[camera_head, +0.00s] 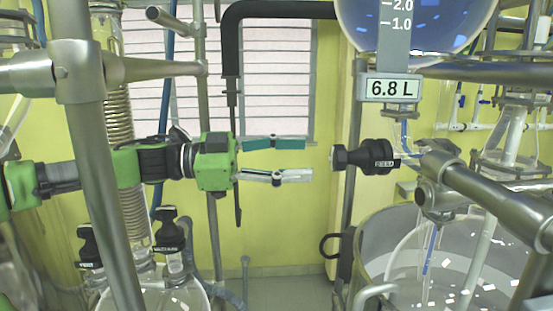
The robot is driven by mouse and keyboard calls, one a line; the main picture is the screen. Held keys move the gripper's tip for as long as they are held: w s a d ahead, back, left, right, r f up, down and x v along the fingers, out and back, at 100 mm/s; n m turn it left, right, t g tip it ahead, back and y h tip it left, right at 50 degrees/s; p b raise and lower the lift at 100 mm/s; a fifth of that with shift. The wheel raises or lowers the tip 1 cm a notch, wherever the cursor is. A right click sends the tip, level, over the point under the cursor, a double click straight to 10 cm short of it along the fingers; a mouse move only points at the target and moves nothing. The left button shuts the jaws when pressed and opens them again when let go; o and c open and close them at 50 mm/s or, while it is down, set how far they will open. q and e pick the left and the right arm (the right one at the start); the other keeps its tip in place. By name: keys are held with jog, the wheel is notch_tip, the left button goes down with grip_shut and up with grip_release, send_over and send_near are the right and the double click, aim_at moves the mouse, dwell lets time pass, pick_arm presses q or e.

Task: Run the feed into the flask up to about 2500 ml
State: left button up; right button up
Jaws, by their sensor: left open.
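The feed vessel (355,22) is a round glass with blue liquid at the top right. A scale strip (395,30) marked 2.0 and 1.0 and a display reading 6.8 L (391,88) are at its front. Below the display is a black valve knob (368,158) with a small label. A large clear glass flask (400,258) sits at the lower right, in a metal pot; I cannot read its level. My left gripper (309,159) is open and empty, its fingers pointing right at the knob, with a small gap between them in the picture. My right gripper is not in view.
Metal frame poles (95,150) and a thick metal bar (500,195) cross the left and right sides. Another glass flask (150,299) with black-capped necks stands at the lower left. A black pipe (280,10) runs above my gripper. The metal pot (378,232) has a black handle.

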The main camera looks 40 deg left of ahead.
pick_arm(q)
jog(key=shift+v, duration=1.65)
dwell(6.3)
